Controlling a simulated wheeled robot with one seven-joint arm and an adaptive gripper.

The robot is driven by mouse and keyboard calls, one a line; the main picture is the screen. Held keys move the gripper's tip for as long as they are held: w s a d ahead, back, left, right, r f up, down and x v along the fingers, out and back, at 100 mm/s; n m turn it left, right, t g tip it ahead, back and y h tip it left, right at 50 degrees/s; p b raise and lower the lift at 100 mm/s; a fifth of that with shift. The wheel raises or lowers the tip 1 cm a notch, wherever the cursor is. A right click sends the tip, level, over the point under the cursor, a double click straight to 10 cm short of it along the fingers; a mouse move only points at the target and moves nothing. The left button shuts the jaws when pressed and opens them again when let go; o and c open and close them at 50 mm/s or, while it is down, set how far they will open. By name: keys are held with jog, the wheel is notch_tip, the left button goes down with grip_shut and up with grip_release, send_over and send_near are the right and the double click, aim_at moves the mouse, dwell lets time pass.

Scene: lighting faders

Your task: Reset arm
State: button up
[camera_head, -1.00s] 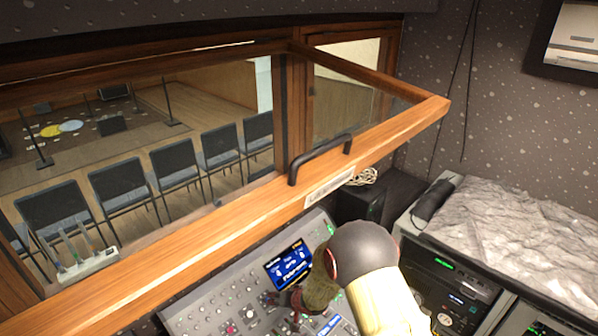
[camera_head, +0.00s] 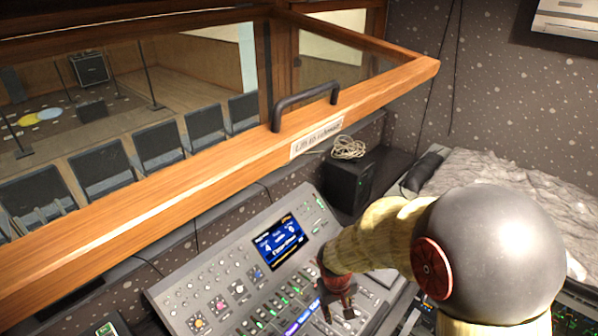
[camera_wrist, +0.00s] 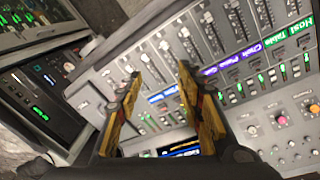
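My gripper (camera_head: 338,303) is over the lower right part of the lighting console (camera_head: 213,279). In the wrist view my gripper (camera_wrist: 160,78) shows its two yellow fingers spread apart with nothing between them. Beyond them the console (camera_wrist: 262,108) shows rows of faders, green-lit buttons and labels such as "Host Table" and "Choir Piano". The console's blue screen (camera_head: 280,243) is lit in the head view. My arm (camera_head: 490,255) reaches in from the lower right and covers the console's right edge. Whether the fingertips touch the console cannot be told.
A wooden window frame (camera_head: 200,190) with a black handle (camera_head: 305,103) juts out above the console. A black box (camera_head: 347,178) with a coiled cable (camera_head: 348,147) stands behind. Rack units (camera_wrist: 38,110) and a grey rumpled cover (camera_head: 490,165) lie to the right.

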jog(key=s+d+r+m+t+b, duration=0.1)
jog(key=s+d+r+t+b, duration=0.1)
jog(key=s+b, duration=0.6)
jog(key=s+d+r+m+t+y+b, duration=0.1)
jog(key=s+d+r+m+t+b, duration=0.1)
jog(key=s+d+r+b, duration=0.3)
jog(key=s+d+b, duration=0.1)
jog(key=s+b, duration=0.3)
jog(key=b, duration=0.2)
jog(key=shift+s+r+t, duration=0.2)
jog(key=shift+s+t, duration=0.1)
